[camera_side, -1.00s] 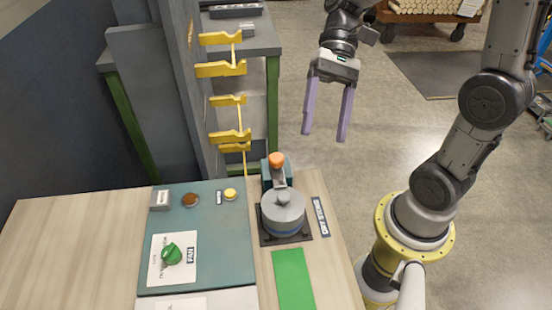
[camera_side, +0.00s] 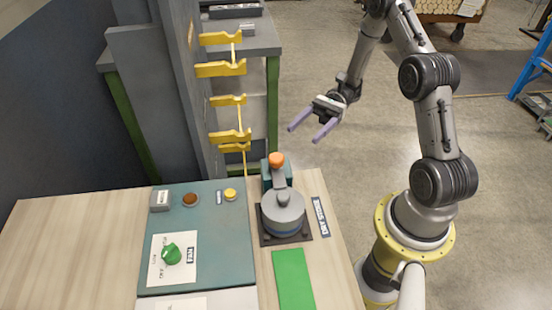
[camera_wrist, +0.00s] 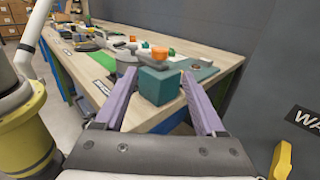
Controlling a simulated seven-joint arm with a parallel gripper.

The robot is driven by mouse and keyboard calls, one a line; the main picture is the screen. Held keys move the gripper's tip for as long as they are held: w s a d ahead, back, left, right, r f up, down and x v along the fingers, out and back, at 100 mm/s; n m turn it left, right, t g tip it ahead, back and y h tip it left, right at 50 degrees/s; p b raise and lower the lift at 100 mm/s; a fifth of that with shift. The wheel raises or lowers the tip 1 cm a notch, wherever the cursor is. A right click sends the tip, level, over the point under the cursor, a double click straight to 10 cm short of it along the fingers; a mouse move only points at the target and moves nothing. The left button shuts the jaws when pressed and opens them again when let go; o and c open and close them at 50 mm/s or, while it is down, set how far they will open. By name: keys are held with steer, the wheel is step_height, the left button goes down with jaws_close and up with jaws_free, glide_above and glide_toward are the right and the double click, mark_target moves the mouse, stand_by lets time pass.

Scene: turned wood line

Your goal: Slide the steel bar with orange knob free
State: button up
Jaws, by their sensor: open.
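The orange knob (camera_side: 276,160) tops a steel bar (camera_side: 281,178) that reaches from a teal block (camera_side: 266,182) toward a round grey part (camera_side: 283,212) on a dark square base. In the wrist view the orange knob (camera_wrist: 159,53) shows above the teal block (camera_wrist: 158,84), between my fingers in the picture. My gripper (camera_side: 306,132) is open and empty, with two purple fingers. How the bar is seated in the block is hidden.
A teal panel (camera_side: 228,245) with a green knob (camera_side: 171,254) and buttons lies left of the round part. A green pad (camera_side: 293,280) lies in front. Yellow brackets (camera_side: 222,69) stick out from the grey upright at the back. Open floor lies right of the bench.

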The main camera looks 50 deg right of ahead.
mark_target(281, 156)
steer(key=a, duration=1.2)
steer(key=shift+a, duration=0.3)
jaws_close()
stand_by(0.9)
